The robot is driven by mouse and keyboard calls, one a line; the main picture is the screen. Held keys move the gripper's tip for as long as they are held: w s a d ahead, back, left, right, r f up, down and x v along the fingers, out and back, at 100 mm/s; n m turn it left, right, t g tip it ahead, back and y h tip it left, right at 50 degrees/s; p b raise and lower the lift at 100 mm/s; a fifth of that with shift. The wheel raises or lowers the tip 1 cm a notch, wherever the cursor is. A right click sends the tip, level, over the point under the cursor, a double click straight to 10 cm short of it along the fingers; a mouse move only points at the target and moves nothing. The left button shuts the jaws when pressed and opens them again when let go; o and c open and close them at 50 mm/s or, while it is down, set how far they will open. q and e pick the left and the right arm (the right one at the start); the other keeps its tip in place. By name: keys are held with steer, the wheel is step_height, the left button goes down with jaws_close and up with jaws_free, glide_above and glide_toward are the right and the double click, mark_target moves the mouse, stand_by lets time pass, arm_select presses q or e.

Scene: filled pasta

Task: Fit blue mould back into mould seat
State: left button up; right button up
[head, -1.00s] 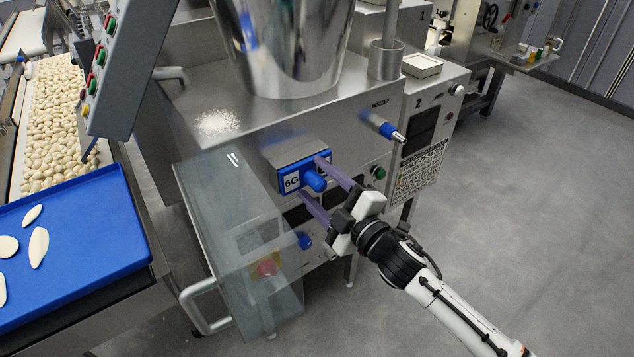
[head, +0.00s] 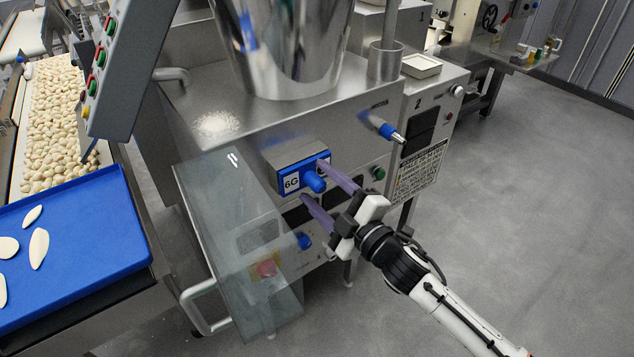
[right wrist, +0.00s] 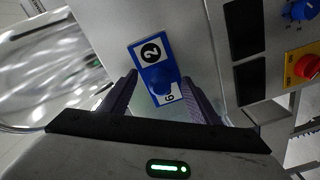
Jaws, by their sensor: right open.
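My left gripper is not in view.
A clear guard with a handle (head: 205,310) hangs left of and below the seat. A blue-tipped steel fitting (head: 387,131) juts out at upper right. A blue tray (head: 75,240) with dough pieces lies at left. Open floor is at right.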

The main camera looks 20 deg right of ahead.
steer(key=shift+p+v, duration=0.65)
steer(key=shift+v, duration=2.3)
steer(key=shift+s, duration=0.1)
steer(key=b+v, duration=0.1)
steer(key=v, duration=0.9)
